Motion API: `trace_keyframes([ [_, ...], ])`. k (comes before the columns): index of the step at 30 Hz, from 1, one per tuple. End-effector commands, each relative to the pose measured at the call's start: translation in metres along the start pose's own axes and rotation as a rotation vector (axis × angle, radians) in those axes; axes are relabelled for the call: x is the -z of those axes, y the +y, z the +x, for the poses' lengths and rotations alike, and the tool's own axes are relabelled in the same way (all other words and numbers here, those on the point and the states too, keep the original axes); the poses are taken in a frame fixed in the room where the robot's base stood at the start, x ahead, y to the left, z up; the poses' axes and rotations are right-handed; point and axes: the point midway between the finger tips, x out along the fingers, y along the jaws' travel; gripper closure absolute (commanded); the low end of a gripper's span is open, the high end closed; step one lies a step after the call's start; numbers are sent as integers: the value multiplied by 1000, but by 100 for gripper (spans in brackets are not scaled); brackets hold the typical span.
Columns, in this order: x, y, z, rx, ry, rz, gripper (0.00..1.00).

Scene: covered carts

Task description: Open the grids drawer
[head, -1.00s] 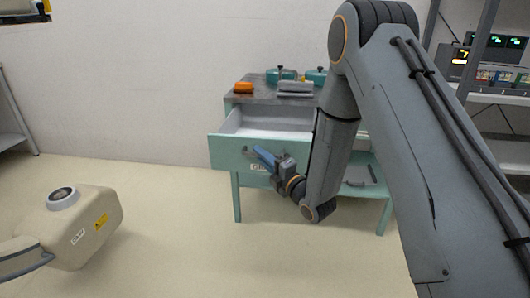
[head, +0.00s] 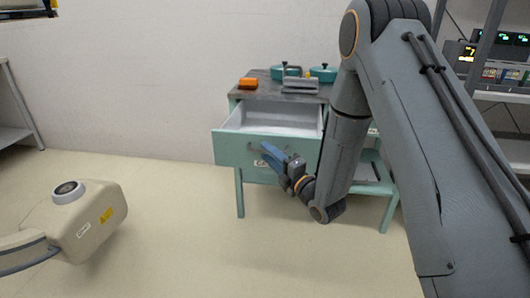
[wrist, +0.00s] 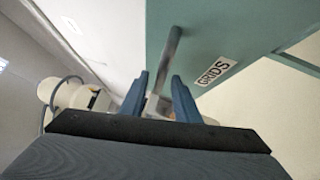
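The grids drawer (head: 228,150) is pulled well out of the green cart, with its pale interior (head: 272,119) showing. Its front carries a grey bar handle, partly hidden behind my gripper in the head view. In the wrist view the handle (wrist: 171,48) and the GRIDS label (wrist: 215,72) are close. My gripper (head: 268,152) is in front of the drawer front at the handle. In the wrist view its two blue fingers (wrist: 160,92) are apart, with the handle's bar showing in the gap between them. Whether they touch the bar cannot be told.
The cart top (head: 257,92) holds an orange item (head: 248,83), teal lidded pots (head: 322,74) and a grey item (head: 300,86). Shelving with instruments stands at right.

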Motion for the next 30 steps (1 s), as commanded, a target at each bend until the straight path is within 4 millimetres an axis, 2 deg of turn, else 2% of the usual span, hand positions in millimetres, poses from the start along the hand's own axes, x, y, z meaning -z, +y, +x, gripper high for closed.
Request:
trace_keyframes([
  [6, 0, 0, -37, 2, 0, 2, 71],
  [12, 1, 0, -57, 0, 2, 1, 71],
  [24, 2, 0, -60, 2, 4, 2, 71],
  [30, 10, -4, -44, 105, 25, 54, 71],
])
